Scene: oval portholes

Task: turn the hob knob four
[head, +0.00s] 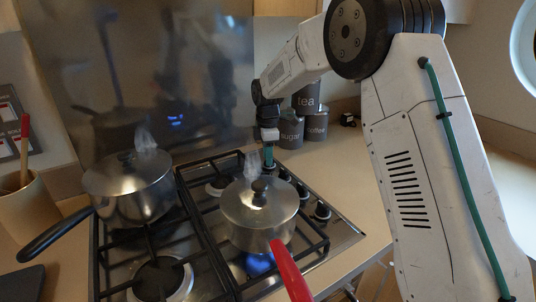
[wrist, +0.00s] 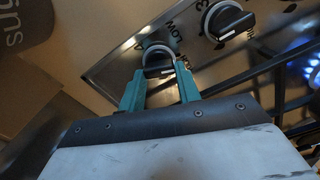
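A row of black hob knobs with metal rims runs along the right side of the cooktop (head: 345,232). My gripper (head: 268,158) points down at the far end of this row. In the wrist view its two teal fingers (wrist: 160,76) stand on either side of the end knob (wrist: 157,60). The fingers look spread, with the knob between their tips; I cannot tell whether they touch it. A neighbouring knob (wrist: 226,20) sits to the upper right, with "LOW" and a "3" printed close by. In the head view my gripper hides the end knob.
A lidded pan (head: 258,215) with a red handle steams over a lit blue flame, close to the knobs. A steaming pot (head: 130,188) stands on the left burner. Grey canisters (head: 291,131) stand behind my gripper. A utensil crock (head: 28,208) is at the left.

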